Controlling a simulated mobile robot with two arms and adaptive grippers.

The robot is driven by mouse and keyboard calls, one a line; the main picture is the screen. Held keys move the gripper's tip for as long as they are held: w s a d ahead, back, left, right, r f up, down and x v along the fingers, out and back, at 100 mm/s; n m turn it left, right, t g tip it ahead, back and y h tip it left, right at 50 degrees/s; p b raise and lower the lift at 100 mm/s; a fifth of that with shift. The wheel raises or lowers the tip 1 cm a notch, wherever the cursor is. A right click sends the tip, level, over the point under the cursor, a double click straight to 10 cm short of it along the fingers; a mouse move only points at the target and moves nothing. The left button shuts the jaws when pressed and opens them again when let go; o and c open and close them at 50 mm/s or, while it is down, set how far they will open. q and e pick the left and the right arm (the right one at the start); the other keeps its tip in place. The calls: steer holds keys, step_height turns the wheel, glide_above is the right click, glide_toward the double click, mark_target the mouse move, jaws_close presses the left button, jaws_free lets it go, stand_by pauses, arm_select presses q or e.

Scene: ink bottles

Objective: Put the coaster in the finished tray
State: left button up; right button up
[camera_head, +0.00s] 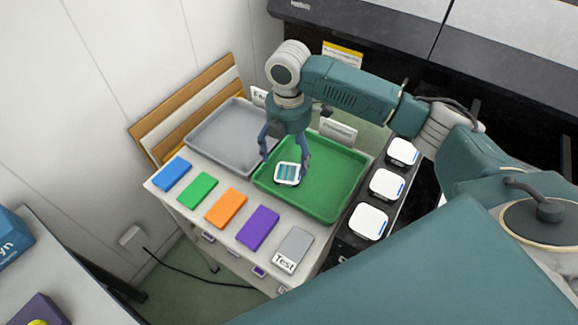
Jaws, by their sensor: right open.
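A small square white coaster with a teal patterned face (287,174) is at the left part of the green tray (335,188). It appears to lie on the tray floor, though a small gap beneath it cannot be ruled out. My right gripper (284,166) reaches down from above, open, with its fingers on either side of the coaster. Whether a finger touches it is unclear. A grey tray (228,130) stands left of the green one. Small signs stand behind the trays; their lettering is too small to read surely. My left gripper is not in view.
Blue, green, orange, purple and grey "Test" blocks (226,208) line the table's front. White rounded-square items (386,184) stand on a dark strip at right. Wooden boards (185,105) lean at back left. The grey tray is empty.

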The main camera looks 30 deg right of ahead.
step_height(320, 180, up, 5)
steer(key=shift+r, duration=0.15)
stand_by(0.5)
